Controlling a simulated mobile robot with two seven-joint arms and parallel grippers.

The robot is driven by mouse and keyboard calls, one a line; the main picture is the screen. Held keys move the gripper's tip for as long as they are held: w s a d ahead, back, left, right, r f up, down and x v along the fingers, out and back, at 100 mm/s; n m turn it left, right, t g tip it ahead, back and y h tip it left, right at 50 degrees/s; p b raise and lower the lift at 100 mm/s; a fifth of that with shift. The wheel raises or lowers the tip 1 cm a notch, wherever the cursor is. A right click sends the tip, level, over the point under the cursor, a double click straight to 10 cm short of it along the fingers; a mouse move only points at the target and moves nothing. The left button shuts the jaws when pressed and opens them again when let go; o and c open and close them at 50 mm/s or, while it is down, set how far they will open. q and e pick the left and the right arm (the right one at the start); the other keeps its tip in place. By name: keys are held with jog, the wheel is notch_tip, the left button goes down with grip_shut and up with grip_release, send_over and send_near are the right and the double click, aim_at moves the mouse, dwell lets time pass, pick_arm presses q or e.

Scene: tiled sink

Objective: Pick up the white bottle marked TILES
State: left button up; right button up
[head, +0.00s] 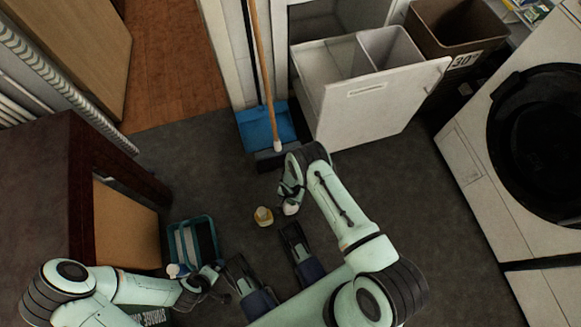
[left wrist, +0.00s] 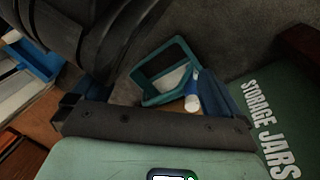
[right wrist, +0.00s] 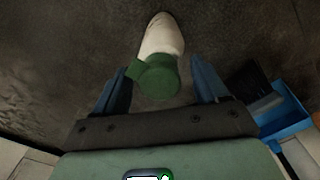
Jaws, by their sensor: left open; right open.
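A white bottle with a green cap (right wrist: 162,38) shows in the right wrist view. Its cap end lies between the two blue fingers of my open right gripper (right wrist: 160,88), with gaps on both sides. No TILES marking is readable on it. In the head view the white bottle (head: 290,208) is on the dark floor, just below my right gripper. A small white and yellow item (head: 263,216) stands to its left. My left gripper is open beside a teal caddy (head: 178,226); its finger (left wrist: 212,97) shows in the left wrist view near a white-capped item (left wrist: 192,104).
A green box marked STORAGE JARS (left wrist: 265,125) is near my left gripper. A blue dustpan (head: 265,128) and a broom lean by the open white bin drawer (head: 380,105). A washing machine (head: 480,180) stands at right. Floor between is clear.

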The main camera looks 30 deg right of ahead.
grip_shut()
jog(key=shift+r, duration=0.1)
jog(key=shift+r, duration=0.15)
